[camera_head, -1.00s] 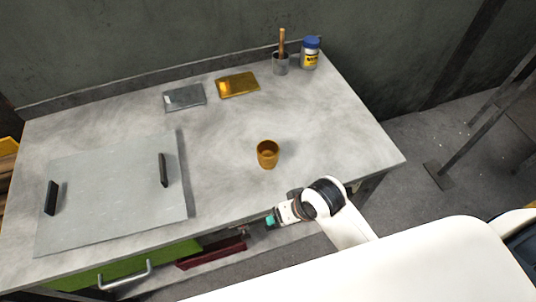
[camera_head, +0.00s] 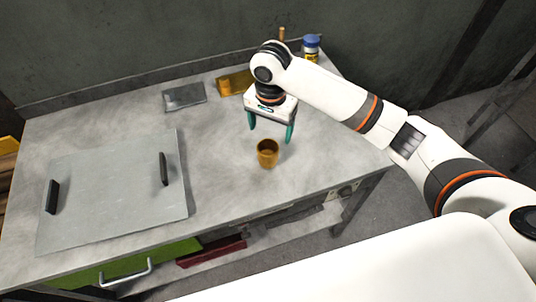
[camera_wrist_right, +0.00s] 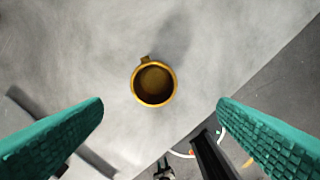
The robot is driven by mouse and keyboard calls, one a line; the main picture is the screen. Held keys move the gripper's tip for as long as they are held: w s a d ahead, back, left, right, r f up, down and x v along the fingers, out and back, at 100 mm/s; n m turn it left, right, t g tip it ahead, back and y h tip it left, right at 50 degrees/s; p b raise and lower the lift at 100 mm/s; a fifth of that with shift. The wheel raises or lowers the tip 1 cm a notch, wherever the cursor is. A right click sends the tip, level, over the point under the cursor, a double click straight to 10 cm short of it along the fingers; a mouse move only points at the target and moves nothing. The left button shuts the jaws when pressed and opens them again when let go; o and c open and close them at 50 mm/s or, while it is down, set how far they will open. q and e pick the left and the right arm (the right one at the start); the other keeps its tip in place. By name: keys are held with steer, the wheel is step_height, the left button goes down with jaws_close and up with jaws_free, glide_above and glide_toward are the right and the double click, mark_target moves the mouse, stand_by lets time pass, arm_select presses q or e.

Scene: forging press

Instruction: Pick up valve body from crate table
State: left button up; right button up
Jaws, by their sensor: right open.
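The valve body looks like a small brass-coloured cup (camera_head: 267,153) standing upright on the grey table (camera_head: 225,165). In the right wrist view the cup (camera_wrist_right: 154,83) shows from above, with a round open mouth and a small tab on its rim. My right gripper (camera_head: 271,137) is above the table by the cup, pointing down, its teal fingers apart. In the right wrist view its fingers (camera_wrist_right: 160,112) are wide apart with nothing between them, and the cup is ahead of them, not touched. My left gripper is not in view.
A flat metal plate with two dark handles (camera_head: 110,195) lies on the table's left part. A grey block (camera_head: 184,96), a gold block (camera_head: 234,82) and a blue-lidded jar (camera_head: 311,46) stand at the back. The tabletop around the cup is clear.

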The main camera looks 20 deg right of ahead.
glide_toward(268, 151)
steer(key=s, duration=0.1)
steer(key=s+f, duration=0.1)
steer(key=shift+s+a+f+p, duration=0.15)
steer(key=shift+s+f+p, duration=0.15)
steer(key=shift+s, duration=0.1)
steer(key=shift+w+a+f+p, duration=0.1)
steer(key=shift+w+f+p, duration=0.1)
steer(key=shift+f, duration=1.2)
steer(key=shift+w+a+f+p, duration=0.1)
steer(key=shift+w+f+p, duration=0.1)
steer(key=shift+f, duration=1.15)
steer(key=c, duration=1.3)
